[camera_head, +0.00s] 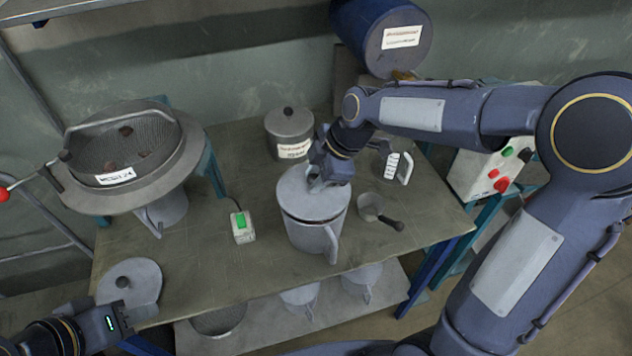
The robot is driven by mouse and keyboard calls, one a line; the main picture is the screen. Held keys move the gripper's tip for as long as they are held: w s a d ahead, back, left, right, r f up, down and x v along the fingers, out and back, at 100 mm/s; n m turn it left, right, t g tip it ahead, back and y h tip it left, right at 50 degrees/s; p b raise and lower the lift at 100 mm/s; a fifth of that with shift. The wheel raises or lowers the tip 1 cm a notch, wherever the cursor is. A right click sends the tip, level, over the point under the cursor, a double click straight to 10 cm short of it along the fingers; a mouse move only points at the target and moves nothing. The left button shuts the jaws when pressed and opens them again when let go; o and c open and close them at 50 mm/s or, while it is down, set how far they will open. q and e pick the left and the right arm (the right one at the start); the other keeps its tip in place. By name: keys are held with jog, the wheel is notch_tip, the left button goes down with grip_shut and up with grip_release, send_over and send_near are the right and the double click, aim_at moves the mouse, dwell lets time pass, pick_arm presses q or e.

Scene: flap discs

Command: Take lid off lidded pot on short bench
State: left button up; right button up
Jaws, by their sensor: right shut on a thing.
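The lidded pot (312,238) is a grey pot with a side handle, standing upright on the short bench (255,255). Its round grey lid (292,190) sits at the pot's mouth, with a dark line visible between lid and rim at the front. My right gripper (318,184) reaches down from above and is shut on the lid; its fingers hide the lid's knob. I cannot tell whether the lid is lifted clear of the rim. My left gripper (118,312) is at the lower left by the bench's front corner, its fingertips hard to make out.
Behind the pot stands a smaller lidded canister (289,136) with a label. A small pan (377,208) and white tag (398,167) lie right, a green-button box (242,226) left. A large sieve (125,150) stands left. A knobbed grey disc (140,277) lies by my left gripper.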

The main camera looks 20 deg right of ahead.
jog(key=s+a+r+b, duration=0.1)
jog(key=s+r+b, duration=0.2)
jog(key=s+r, duration=0.8)
jog(key=s, duration=0.3)
jog(key=shift+a, duration=0.2)
